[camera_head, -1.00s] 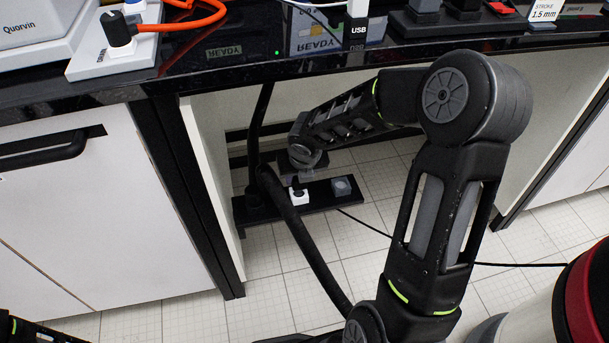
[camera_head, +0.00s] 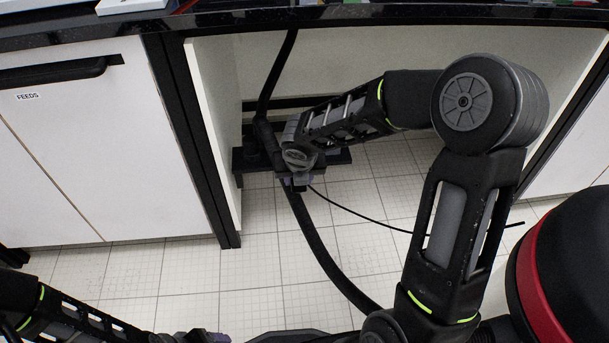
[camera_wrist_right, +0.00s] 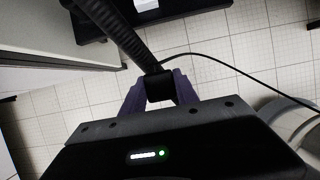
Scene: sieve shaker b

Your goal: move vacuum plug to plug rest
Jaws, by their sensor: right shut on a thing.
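My right gripper (camera_head: 291,186) hangs at the front edge of the low black shelf under the bench. In the right wrist view its purple fingers (camera_wrist_right: 160,92) are shut on a small black block, the vacuum plug (camera_wrist_right: 160,86). A thin black cable (camera_wrist_right: 215,62) shows beside the plug and runs off right; it also shows in the head view (camera_head: 365,217). The plug rest cannot be made out. My left gripper (camera_head: 195,338) shows only in part at the bottom edge, and its jaw opening is unclear.
The black shelf (camera_head: 240,165) lies behind my right gripper. A white socket-like block (camera_wrist_right: 145,5) shows on it. A thick black hose (camera_head: 320,250) passes close by my right gripper. A white cabinet (camera_head: 110,150) is at left.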

